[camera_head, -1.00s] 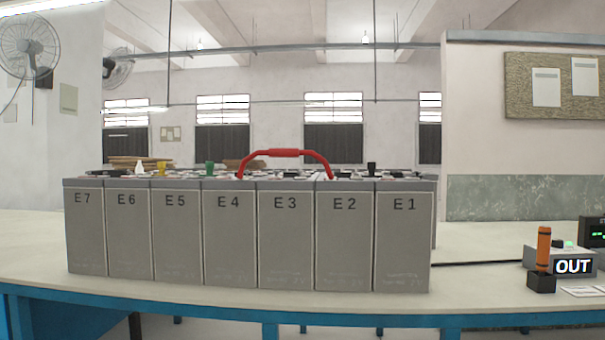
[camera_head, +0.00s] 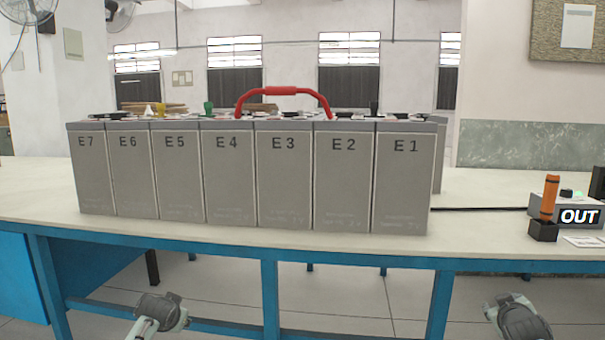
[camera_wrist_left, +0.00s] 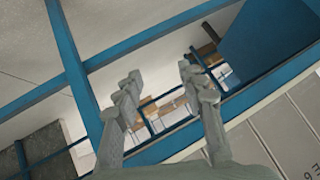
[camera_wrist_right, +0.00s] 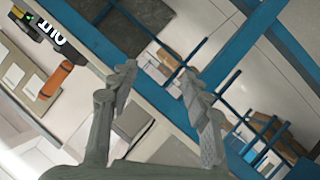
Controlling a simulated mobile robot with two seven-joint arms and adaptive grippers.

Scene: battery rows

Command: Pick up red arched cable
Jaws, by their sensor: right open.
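My right gripper (camera_wrist_right: 158,82) is open and empty in the right wrist view, below the table's edge. In the head view only parts of my two arms show at the bottom, in front of the table and well apart from the cable.
Grey batteries E7 to E1 (camera_head: 285,185) stand in a row on the pale table (camera_head: 480,240) with a blue frame. Small yellow, green and black caps stand on top. An orange-handled tool (camera_head: 549,200) and a box reading OUT (camera_head: 580,216) are at the right. Table front is clear.

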